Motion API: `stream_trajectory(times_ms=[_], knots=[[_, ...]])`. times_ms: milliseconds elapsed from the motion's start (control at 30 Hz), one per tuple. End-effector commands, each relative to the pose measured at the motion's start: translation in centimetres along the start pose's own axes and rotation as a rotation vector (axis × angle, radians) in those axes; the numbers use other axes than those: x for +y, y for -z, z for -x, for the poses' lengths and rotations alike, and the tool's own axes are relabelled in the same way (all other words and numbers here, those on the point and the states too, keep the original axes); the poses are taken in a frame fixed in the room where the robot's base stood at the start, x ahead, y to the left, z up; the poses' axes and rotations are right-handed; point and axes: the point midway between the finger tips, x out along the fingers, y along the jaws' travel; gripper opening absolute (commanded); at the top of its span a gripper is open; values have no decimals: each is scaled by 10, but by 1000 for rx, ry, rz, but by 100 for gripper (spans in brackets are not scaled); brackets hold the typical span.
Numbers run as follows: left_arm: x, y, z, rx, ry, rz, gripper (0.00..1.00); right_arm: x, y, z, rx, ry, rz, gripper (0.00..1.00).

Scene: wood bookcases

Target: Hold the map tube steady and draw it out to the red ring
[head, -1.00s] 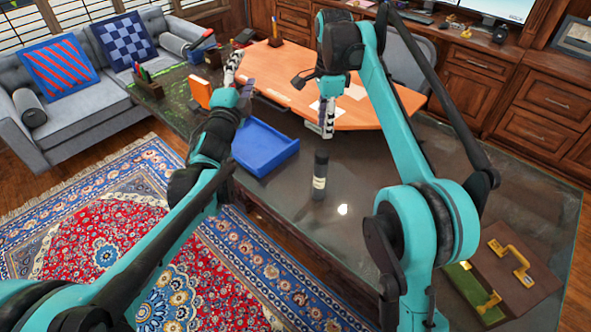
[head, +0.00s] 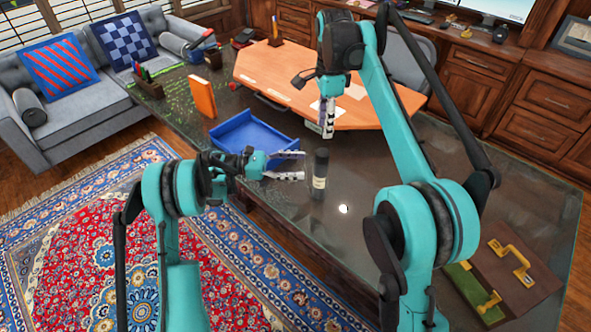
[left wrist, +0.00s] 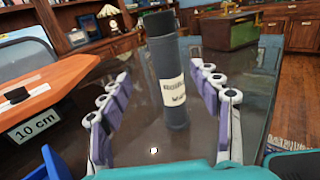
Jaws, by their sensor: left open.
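The map tube (head: 320,174) is a dark cylinder with a cream label, standing upright on the dark glossy table. My left gripper (head: 304,166) is open beside it, its fingers pointing right toward the tube. In the left wrist view the tube (left wrist: 166,68) stands between and beyond the two open fingers (left wrist: 167,95), apart from both. My right gripper (head: 327,120) hangs fingers down above the table, behind the tube and apart from it. Its fingers overlap in this view, so its opening is unclear. No red ring shows on the tube.
A blue tray (head: 250,150) lies left of the tube, close to my left gripper. An orange board (head: 375,112) lies behind, with a "10 cm" tag (left wrist: 34,124). A brown case (head: 515,285) is at the right front. The table right of the tube is clear.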

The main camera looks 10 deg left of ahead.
Motion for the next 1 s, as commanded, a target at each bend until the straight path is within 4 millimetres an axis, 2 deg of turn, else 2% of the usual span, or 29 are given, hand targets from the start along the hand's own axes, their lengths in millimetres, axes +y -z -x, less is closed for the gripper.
stream_trajectory(times_ms=[67,167,600,733,1000], knots=[[-4,10,1,15,24,-11,63,0,0,0,0,0,0,34],[-7,15,-5,22,37,-18,63,0,0,0,0,0,0,34],[-9,15,-67,21,36,-17,63,0,0,0,0,0,0,34],[-10,15,-74,21,35,-17,63,0,0,0,0,0,0,34],[-9,15,-76,21,34,-17,63,0,0,0,0,0,0,34]])
